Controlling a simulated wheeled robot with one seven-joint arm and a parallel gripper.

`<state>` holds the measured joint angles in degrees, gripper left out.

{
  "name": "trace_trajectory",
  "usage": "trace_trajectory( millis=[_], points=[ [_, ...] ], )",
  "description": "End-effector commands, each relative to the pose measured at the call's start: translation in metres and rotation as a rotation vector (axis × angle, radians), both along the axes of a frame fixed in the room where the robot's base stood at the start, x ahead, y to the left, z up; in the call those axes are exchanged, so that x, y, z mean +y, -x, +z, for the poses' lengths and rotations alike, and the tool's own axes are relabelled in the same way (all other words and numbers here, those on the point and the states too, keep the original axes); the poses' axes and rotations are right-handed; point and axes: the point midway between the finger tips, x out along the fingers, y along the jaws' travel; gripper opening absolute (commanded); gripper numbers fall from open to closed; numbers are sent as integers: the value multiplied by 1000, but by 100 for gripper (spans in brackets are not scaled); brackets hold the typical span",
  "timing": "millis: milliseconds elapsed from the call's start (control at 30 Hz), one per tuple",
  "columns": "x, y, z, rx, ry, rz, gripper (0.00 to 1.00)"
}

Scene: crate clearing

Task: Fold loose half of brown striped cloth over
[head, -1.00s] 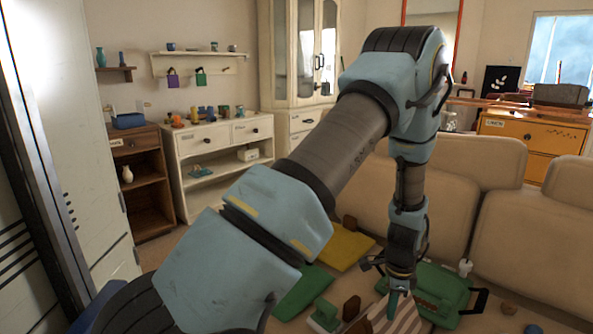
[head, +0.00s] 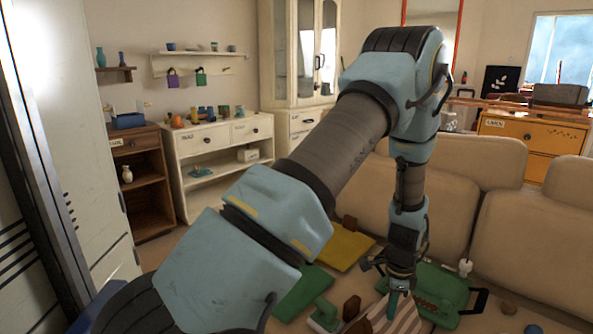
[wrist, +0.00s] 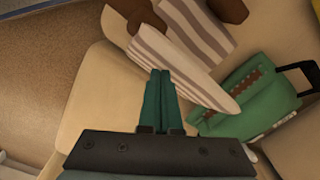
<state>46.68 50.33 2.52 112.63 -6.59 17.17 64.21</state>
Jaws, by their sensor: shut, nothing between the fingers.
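The brown striped cloth (wrist: 185,57) lies on the beige seat in the wrist view, with brown and white stripes and one part lying at an angle to the other. Part of it also shows at the bottom of the head view (head: 408,318). My gripper (wrist: 160,74) has its teal fingers together, empty, at the cloth's lower left edge in the wrist view. In the head view my gripper (head: 396,302) points down over the cloth. I cannot tell whether the fingertips touch it.
A green case (wrist: 250,98) with a dark handle lies right of the cloth. Brown objects (wrist: 145,12) rest at the cloth's top edge. Yellow (head: 347,247) and green (head: 300,291) flat pieces lie left of my gripper. Sofa backrests (head: 535,220) rise behind.

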Motion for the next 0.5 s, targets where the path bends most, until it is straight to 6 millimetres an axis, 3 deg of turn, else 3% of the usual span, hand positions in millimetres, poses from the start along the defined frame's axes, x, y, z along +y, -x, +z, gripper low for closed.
trace_trajectory(
  millis=[500],
  points=[
    [5,-6,-14,0,0,3,0]
  ],
)
